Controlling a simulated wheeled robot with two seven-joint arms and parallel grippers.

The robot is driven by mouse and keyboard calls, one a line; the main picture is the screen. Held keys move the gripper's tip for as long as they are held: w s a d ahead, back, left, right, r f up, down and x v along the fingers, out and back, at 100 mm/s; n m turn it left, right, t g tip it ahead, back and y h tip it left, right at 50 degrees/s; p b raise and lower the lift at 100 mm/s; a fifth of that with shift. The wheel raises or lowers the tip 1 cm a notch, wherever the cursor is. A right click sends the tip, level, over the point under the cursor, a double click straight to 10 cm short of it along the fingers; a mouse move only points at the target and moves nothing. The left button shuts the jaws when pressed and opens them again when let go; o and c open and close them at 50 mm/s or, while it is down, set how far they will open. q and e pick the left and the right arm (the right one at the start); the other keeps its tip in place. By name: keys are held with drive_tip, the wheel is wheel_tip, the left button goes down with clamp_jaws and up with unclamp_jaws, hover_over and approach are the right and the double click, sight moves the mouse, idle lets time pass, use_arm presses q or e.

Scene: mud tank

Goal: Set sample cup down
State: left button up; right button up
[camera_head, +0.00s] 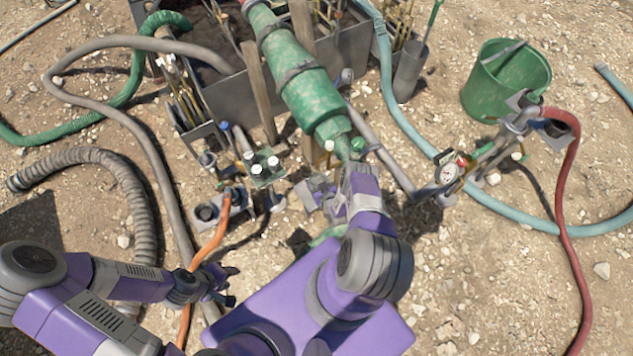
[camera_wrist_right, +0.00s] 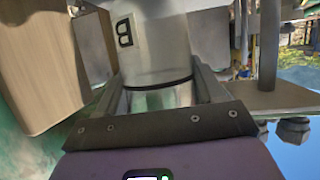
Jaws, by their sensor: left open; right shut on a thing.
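In the right wrist view a pale sample cup (camera_wrist_right: 165,60) with a dark letter B on a label and a thin dark band sits between my right gripper's fingers (camera_wrist_right: 158,85). The right gripper is shut on it. In the head view my right gripper (camera_head: 312,192) is near the centre, just below the green pipe's end; the cup cannot be made out there. A small green stand (camera_head: 264,170) with white-capped items is to its left. My left gripper (camera_head: 226,286) is open and empty at lower left, beside an orange hose (camera_head: 219,232).
A large green pipe (camera_head: 312,95) slopes down from a grey mud tank (camera_head: 231,100). A pressure gauge (camera_head: 448,173) and valve pipework stand at right, with a red hose (camera_head: 566,205). A green bucket (camera_head: 500,90) is at upper right. Bare stony ground lies at lower right.

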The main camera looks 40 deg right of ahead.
drive_tip(key=o, duration=1)
drive_tip(key=shift+f, duration=0.15)
drive_tip(key=r+p+v, duration=0.1)
drive_tip(key=p+v, duration=0.4)
drive_tip(key=v, duration=0.7)
drive_tip(key=w+a+r+g+y, duration=0.4)
drive_tip(key=w+a+r+g, duration=0.2)
drive_tip(key=a+r, duration=0.25)
drive_tip(key=s+a+r+g+y, duration=0.3)
drive_tip(key=s+a+r+g, duration=0.3)
drive_tip(key=s+a+r, duration=0.6)
wheel_tip(320, 180, up, 3)
drive_tip(key=a, duration=0.3)
drive_tip(key=shift+s+f+g+y, duration=0.15)
drive_tip(key=shift+g+y, duration=0.25)
